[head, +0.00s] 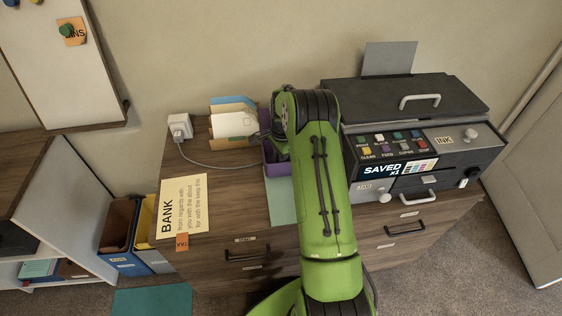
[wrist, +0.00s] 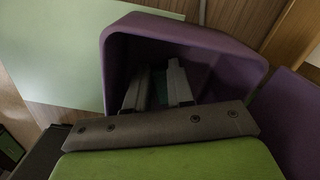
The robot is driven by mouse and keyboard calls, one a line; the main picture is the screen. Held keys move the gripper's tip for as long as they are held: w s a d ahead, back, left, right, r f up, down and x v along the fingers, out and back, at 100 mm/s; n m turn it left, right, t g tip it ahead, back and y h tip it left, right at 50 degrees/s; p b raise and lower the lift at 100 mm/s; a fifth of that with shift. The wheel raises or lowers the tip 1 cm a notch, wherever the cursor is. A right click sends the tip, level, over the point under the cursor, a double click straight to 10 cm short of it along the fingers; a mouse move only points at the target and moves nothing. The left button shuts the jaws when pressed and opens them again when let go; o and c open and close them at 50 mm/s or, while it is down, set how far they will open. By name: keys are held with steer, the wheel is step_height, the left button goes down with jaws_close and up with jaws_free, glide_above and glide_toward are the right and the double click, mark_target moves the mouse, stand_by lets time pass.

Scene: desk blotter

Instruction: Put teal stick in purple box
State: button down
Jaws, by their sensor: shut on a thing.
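The purple box (head: 279,169) stands on the wooden cabinet top, partly hidden behind my green arm in the head view. In the wrist view the purple box (wrist: 185,28) opens around my gripper (wrist: 158,76), whose two grey fingers reach inside its walls. A small teal patch between the fingers, seemingly the teal stick (wrist: 158,87), is held there. Most of the stick is hidden in shadow and by the fingers. I cannot tell whether it touches the box floor. My gripper is hidden in the head view.
A pale green sheet (head: 283,203) lies in front of the box. A letter holder (head: 233,128) with envelopes stands to the left, near a white plug (head: 180,126) with a cord. A dark printer (head: 410,140) stands close on the right. A BANK card (head: 184,205) lies front left.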

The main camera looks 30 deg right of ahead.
steer(key=shift+r, duration=0.1)
steer(key=c, duration=1.3)
jaws_free()
steer(key=shift+o, duration=0.2)
